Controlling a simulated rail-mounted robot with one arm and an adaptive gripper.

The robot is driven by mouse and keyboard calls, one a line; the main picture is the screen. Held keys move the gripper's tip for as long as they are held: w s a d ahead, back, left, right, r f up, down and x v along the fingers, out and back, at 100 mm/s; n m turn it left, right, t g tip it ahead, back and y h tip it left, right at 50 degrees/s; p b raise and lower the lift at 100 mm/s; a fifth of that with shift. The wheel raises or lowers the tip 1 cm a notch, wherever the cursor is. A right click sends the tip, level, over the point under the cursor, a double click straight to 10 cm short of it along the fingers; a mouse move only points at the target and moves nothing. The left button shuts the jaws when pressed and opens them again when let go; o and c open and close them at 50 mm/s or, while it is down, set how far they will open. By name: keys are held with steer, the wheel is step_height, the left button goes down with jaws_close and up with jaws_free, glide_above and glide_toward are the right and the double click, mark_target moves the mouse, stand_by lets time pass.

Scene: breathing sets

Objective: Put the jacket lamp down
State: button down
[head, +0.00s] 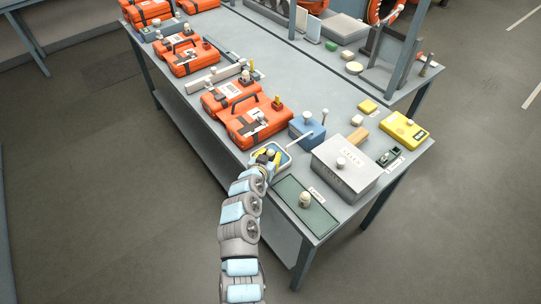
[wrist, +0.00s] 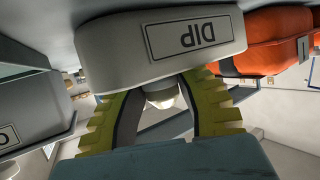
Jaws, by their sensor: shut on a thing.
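My gripper (head: 268,155) is over the small blue-rimmed tray (head: 285,166) at the table's near edge. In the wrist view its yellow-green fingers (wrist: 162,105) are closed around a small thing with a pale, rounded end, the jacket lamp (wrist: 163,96). Most of the lamp is hidden between the fingers. The tray's wall, labelled DIP (wrist: 120,42), fills the top of the wrist view with its lettering upside down. I cannot tell whether the lamp touches the tray.
A green mat (head: 320,222) bearing a pale round-topped piece (head: 305,200) lies to the right. A grey box (head: 346,165) and a blue box (head: 306,133) stand behind it. Orange cases (head: 255,120) line the left. A yellow device (head: 404,131) is at the far right.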

steer(key=shift+f, duration=0.1)
steer(key=c, duration=0.8)
jaws_free()
steer(key=shift+w, duration=0.1)
steer(key=shift+c, duration=0.2)
